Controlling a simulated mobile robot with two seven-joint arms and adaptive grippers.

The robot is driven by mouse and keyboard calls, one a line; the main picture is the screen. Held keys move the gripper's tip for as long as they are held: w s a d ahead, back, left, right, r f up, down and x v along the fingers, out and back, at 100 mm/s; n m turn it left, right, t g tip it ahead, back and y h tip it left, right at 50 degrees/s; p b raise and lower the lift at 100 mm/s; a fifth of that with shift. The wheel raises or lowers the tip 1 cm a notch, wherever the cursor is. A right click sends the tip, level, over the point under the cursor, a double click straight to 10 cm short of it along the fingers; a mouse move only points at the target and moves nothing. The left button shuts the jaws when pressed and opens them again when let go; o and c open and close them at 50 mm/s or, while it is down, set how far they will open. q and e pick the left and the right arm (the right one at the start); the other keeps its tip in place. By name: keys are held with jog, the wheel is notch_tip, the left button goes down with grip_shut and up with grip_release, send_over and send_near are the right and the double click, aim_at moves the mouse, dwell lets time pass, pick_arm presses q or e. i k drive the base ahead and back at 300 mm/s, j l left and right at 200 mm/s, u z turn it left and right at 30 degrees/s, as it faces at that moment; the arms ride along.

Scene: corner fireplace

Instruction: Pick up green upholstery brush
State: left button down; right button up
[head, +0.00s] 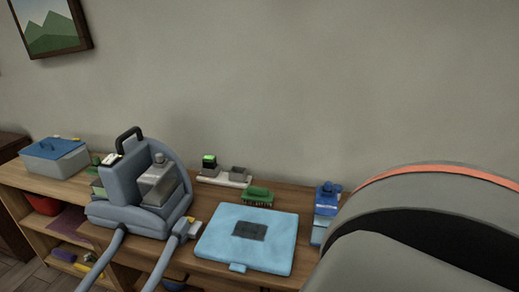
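The green upholstery brush (257,196) lies on the wooden shelf top, just behind the back edge of a light blue flat case. Its bristles point down and its green back faces up. Nothing is touching it from above. Neither of my grippers shows in the head view. A large grey rounded part with an orange stripe fills the lower right, close to the camera. It looks like part of my own arm and hides the right end of the shelf.
The light blue case (224,256) lies in front of the brush. A grey-blue machine with hoses (132,213) stands to the left. Behind are a white tray (222,180) with small items and, right, a blue bottle (327,200). A lidded grey box (54,160) stands far left.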

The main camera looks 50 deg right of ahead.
aim_at(255, 194)
jog(key=z, duration=1.65)
jog(key=j, duration=0.6)
